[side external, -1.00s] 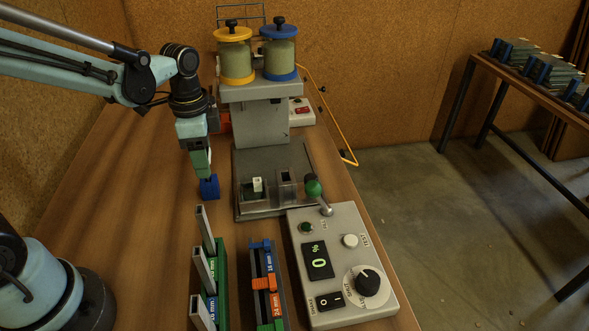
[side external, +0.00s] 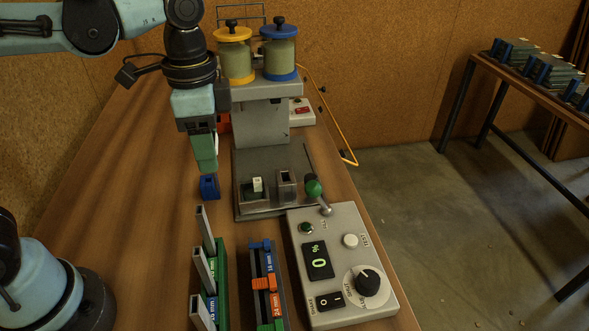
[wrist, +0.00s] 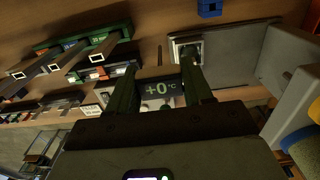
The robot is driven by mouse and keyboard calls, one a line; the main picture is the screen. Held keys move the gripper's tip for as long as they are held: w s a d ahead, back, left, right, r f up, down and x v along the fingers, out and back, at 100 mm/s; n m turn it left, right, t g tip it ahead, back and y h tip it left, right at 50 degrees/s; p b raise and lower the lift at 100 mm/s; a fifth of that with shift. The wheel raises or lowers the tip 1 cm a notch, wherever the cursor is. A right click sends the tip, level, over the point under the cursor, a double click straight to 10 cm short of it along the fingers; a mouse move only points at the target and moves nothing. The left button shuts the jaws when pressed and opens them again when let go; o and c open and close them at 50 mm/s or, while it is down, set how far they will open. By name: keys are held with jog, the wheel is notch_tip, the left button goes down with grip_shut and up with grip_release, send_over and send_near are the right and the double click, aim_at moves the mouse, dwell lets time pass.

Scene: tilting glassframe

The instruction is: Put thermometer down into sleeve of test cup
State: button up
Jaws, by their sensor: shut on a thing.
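My gripper (side external: 207,165) is shut on the thermometer, high above the table. In the wrist view the thermometer's dark display (wrist: 160,89), reading +0 °C, shows between the two green fingers (wrist: 158,88). In the side view the fingers largely hide it. A blue holder (side external: 209,188) with an open slot stands on the table just below my gripper. Two small grey upright pieces stand on the machine's base plate, one with a white part (side external: 257,184) and one with a dark top opening (side external: 287,180). I cannot tell which is the test cup's sleeve.
The grey machine (side external: 262,122) carries yellow-lidded and blue-lidded jars. A green-knobbed lever (side external: 314,188) stands at the plate's right. A control box (side external: 340,262) and racks of square tubes (side external: 207,268) stand in front. The table left of the blue holder is clear.

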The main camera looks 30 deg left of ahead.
jog(key=shift+d+r, duration=0.25)
jog(key=w+r, duration=0.2)
jog(key=w, duration=0.7)
jog(key=shift+d+r, duration=0.15)
jog(key=shift+r, duration=0.15)
jog(key=shift+f, duration=0.1)
jog(key=shift+f, duration=2.8)
notch_tip(320, 180, down, 6)
dwell(1.5)
jog(key=o, duration=1.1)
jog(key=shift+f, duration=0.1)
